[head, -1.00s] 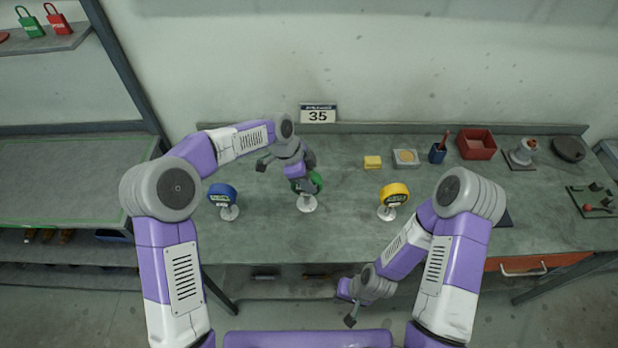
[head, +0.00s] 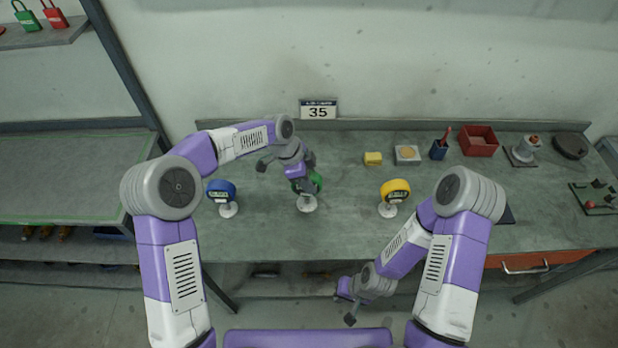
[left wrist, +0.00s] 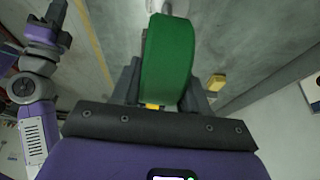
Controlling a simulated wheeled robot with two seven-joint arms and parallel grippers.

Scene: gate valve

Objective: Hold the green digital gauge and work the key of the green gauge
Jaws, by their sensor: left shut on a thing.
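The green digital gauge (head: 316,181) stands on a white round base on the workbench, partly hidden behind my left gripper. In the left wrist view the green gauge (left wrist: 168,62) fills the space between the dark fingers. My left gripper (head: 301,187) is shut on the green gauge. The gauge's display and key are not clearly visible. My right gripper (head: 350,320) hangs low in front of the bench's front edge, away from the gauges; its fingers are too small to tell open from shut.
A blue gauge (head: 221,191) stands left of the green one, and a yellow gauge (head: 394,192) stands to its right. A yellow block (head: 373,158), a pen cup (head: 439,150) and a red bin (head: 478,140) sit farther back. The bench between green and yellow gauges is clear.

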